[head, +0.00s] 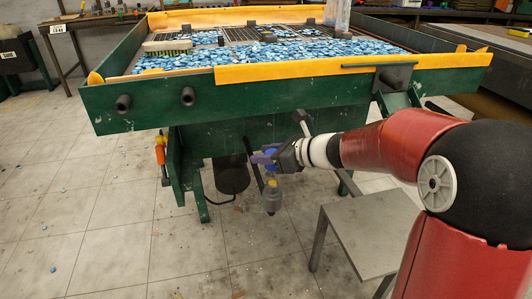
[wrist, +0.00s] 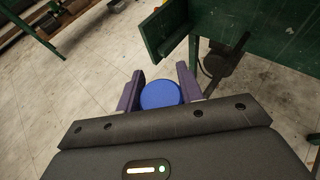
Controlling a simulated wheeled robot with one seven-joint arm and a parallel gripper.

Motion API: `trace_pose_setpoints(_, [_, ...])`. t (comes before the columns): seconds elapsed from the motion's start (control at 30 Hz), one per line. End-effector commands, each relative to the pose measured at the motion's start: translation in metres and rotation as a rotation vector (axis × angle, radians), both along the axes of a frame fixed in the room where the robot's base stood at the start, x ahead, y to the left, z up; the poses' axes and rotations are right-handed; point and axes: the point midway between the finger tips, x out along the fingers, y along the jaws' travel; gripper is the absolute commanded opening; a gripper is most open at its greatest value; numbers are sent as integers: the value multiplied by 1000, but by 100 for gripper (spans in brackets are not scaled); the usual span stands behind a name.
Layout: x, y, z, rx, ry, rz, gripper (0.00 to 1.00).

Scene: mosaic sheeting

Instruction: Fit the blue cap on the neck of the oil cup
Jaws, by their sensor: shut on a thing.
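My gripper (head: 262,158) is in front of the green machine, with its purple fingers pointing left. In the wrist view, the fingers (wrist: 160,82) are shut on the round blue cap (wrist: 160,96), whose flat face shows between them. In the head view the cap (head: 272,152) shows only as a small blue patch at the fingers. The oil cup (head: 271,201), a grey body with a yellowish upper part, is below the gripper in the head view. The cap is apart from it. The oil cup cannot be made out in the wrist view.
The green machine (head: 240,98) carries a tray of blue mosaic pieces with a yellow edge. A dark bucket (head: 232,175) stands under it. A grey low table (head: 372,235) is at the lower right. The tiled floor at left is open.

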Motion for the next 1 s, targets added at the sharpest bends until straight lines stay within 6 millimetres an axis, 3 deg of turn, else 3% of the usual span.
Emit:
trace_pose_setpoints(0.4, [0,0,-42,-1,0,0,12])
trace_pose_setpoints(1.0, [0,0,-46,0,0,0,12])
